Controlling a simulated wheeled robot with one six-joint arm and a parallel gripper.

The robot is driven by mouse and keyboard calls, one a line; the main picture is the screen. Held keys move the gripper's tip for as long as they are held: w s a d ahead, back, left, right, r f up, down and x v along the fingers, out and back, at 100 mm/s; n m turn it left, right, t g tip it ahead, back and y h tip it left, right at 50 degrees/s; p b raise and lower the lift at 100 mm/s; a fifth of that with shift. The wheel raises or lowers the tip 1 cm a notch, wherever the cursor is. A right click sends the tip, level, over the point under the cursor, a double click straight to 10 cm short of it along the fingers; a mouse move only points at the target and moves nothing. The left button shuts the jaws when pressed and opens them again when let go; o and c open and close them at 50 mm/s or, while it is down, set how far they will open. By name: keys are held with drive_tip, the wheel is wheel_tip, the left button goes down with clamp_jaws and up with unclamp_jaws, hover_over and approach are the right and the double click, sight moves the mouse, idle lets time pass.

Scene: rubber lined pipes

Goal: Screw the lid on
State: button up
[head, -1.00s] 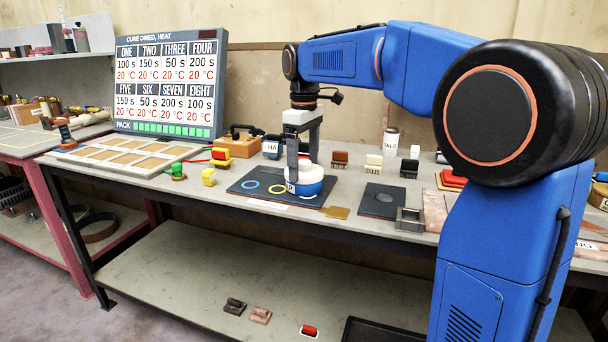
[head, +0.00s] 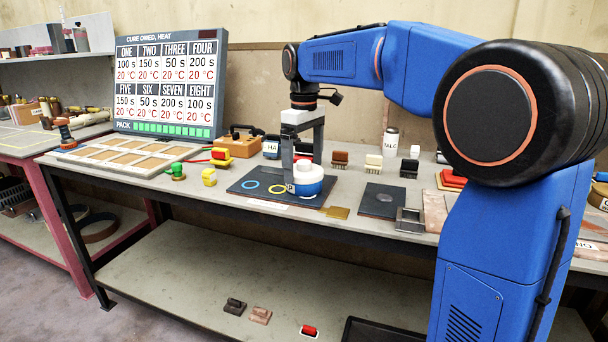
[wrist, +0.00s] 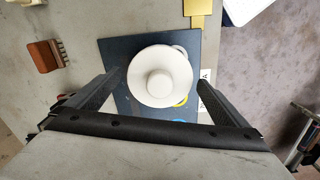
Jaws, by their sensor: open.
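A white round lid with a raised knob (head: 306,170) sits on top of a white jar with a blue band (head: 310,188). The jar stands on a dark blue mat (head: 238,186). In the wrist view the lid (wrist: 160,75) hides most of the jar from above. I cannot tell how tightly the lid is seated. My gripper (head: 304,168) is open and points down at the jar. In the wrist view its fingers (wrist: 160,74) are spread on either side of the lid, with gaps showing between them and it.
Blue (head: 250,185) and yellow (head: 277,189) rings mark the mat. A brass plate (head: 337,212) lies at its right corner. A dark square plate (head: 384,200) is farther right. Brushes (head: 340,159) and a talc bottle (head: 391,141) stand behind. A sign board (head: 170,80) stands at left.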

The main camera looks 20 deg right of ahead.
drive_tip(key=n, duration=0.5)
drive_tip(key=shift+n, duration=0.3)
drive_tip(key=n, duration=0.6)
drive_tip(key=c, duration=1.1)
drive_tip(key=m, duration=0.6)
drive_tip(key=shift+c, duration=0.3)
drive_tip(key=m, duration=0.5)
drive_tip(key=shift+m, duration=0.4)
